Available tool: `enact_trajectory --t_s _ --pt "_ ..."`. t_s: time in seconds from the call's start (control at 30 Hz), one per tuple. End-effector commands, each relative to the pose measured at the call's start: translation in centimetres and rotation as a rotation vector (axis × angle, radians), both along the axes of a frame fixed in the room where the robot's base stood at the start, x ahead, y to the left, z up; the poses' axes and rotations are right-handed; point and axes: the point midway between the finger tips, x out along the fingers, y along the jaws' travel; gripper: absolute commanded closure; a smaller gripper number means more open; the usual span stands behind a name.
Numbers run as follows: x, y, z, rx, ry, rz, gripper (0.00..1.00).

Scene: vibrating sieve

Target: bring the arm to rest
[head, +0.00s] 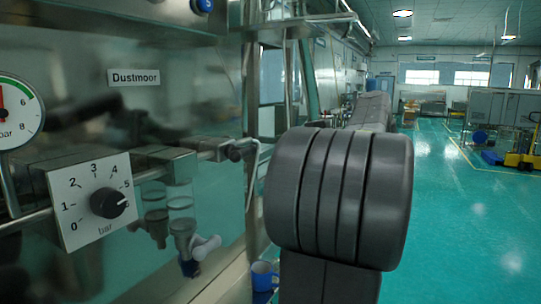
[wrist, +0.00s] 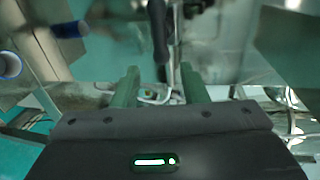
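My dark grey arm fills the middle of the head view, with a large ribbed joint in front and a link reaching away behind it. My gripper (wrist: 160,88) shows in the wrist view as two green fingers standing apart. I see nothing held between them; a dark upright bar (wrist: 161,30) and metal fittings lie beyond. I cannot tell how far off they are. The gripper cannot be made out in the head view.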

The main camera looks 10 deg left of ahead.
Motion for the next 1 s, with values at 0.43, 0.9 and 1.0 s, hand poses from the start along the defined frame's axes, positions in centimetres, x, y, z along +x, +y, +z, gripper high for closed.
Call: enact_trajectory --t_s 0.43,0.9,1.0 --pt "-0.6 -1.5 0.3 -0.001 0.001 0.001 0.6" --pt "0.6 2.0 -0.2 0.0 0.001 0.005 0.6" --pt "1.2 3.7 -0.6 0.0 0.001 0.006 0.6"
